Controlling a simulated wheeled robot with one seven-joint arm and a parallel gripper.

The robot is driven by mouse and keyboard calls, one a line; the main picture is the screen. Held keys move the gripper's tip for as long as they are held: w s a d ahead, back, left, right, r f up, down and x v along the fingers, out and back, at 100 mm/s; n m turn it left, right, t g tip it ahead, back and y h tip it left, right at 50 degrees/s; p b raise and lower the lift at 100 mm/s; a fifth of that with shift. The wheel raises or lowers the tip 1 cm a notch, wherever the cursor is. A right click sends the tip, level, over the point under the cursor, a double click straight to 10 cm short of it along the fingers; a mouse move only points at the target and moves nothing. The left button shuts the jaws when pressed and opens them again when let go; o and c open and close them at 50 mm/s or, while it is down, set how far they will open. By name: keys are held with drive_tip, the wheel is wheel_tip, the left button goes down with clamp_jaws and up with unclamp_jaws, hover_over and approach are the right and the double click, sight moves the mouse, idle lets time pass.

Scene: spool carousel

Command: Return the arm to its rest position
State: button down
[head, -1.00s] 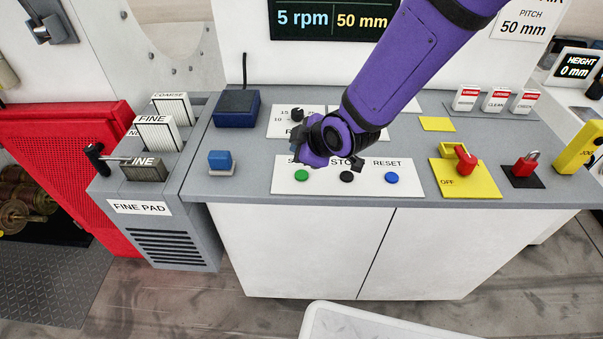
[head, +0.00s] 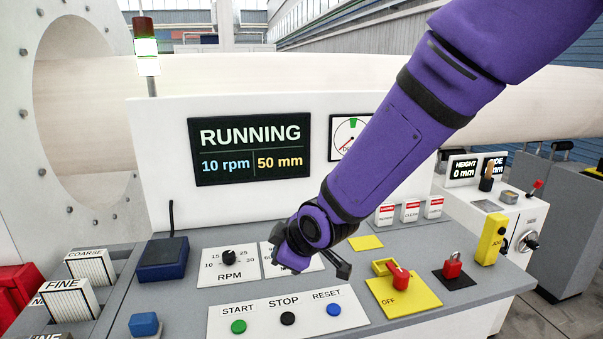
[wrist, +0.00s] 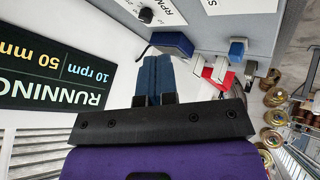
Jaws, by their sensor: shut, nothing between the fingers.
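My purple arm (head: 385,150) reaches down from the upper right in the head view, over the control desk (head: 440,285). My gripper (wrist: 158,62) shows in the wrist view with its two blue fingers together and nothing between them. In the head view the gripper is mostly hidden behind the wrist. It hangs in the air near the dial panels (head: 285,262), above the row of START (head: 238,327), STOP (head: 288,319) and RESET (head: 334,310) buttons. I see no contact with the desk.
The display (head: 250,150) reads RUNNING, 10 rpm, 50 mm. A dark blue box (head: 163,258) and a blue block (head: 144,324) stand at the left.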

drive_tip(key=d+r+m+h, duration=0.2)
drive_tip(key=d+r+m, duration=0.3)
drive_tip(key=d+r, duration=0.6)
drive_tip(key=s+d+r+m+h, duration=0.1)
drive_tip(key=s+d+r+m, duration=0.2)
drive_tip(key=s+d, duration=0.7)
drive_tip(key=s+d+r+m+g+h, duration=0.1)
drive_tip(key=s+d+r+m+h, duration=0.1)
drive_tip(key=s+d+m, duration=0.6)
drive_tip(key=s+d+r, duration=0.1)
drive_tip(key=s+d, duration=0.2)
drive_tip(key=d, duration=0.2)
drive_tip(key=shift+s+d+r+h, duration=0.3)
